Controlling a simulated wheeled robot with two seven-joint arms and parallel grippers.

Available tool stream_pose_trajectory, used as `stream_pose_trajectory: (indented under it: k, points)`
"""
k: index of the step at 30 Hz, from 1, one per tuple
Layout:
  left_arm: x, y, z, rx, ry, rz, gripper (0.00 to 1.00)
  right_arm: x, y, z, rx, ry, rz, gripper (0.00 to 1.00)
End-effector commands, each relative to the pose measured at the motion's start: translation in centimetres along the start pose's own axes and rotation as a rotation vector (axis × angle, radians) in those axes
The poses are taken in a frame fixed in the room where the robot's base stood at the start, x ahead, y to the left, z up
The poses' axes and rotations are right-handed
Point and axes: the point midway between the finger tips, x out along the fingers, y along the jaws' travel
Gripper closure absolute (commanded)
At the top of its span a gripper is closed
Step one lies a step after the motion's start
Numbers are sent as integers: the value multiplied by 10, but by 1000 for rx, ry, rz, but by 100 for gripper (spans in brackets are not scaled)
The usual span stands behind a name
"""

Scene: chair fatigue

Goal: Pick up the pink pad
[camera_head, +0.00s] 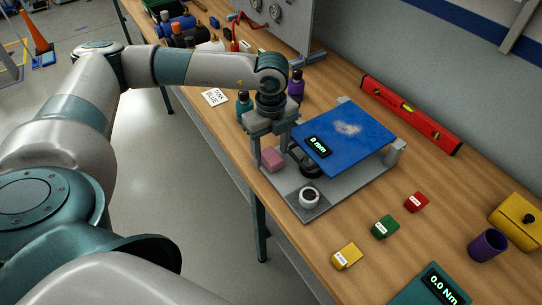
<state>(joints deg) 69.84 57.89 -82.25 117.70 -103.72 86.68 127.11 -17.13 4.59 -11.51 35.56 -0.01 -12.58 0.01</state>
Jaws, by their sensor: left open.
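The pink pad (273,159) is a small block at the left end of a grey metal plate (312,208), beside a fixture with a blue top (345,152). My left gripper (272,147) points down over the pad with its fingers apart. The pad shows just below and between the fingers. I cannot tell whether either finger touches it. Part of the fixture behind the gripper is hidden. My right gripper is not in view.
Teal (244,107) and purple (296,86) bottles stand behind the gripper. Yellow (347,256), green (385,227) and red (416,202) blocks lie to the right. A red level (410,113) lies along the back.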

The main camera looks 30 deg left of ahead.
Motion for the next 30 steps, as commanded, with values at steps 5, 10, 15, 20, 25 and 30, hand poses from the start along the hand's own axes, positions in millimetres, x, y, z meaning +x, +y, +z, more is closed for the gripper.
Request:
stream_pose_trajectory:
  k: [5,10,15,20,25,30]
  points:
    - [11,0,0,1,0,0,43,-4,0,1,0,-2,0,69]
    - [12,0,0,1,0,-1,43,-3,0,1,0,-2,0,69]
    - [11,0,0,1,0,-1,43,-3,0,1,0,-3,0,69]
    - [11,0,0,1,0,-1,55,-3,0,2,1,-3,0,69]
    - [11,0,0,1,0,-1,87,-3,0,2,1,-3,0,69]
    - [11,0,0,1,0,-1,87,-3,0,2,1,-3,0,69]
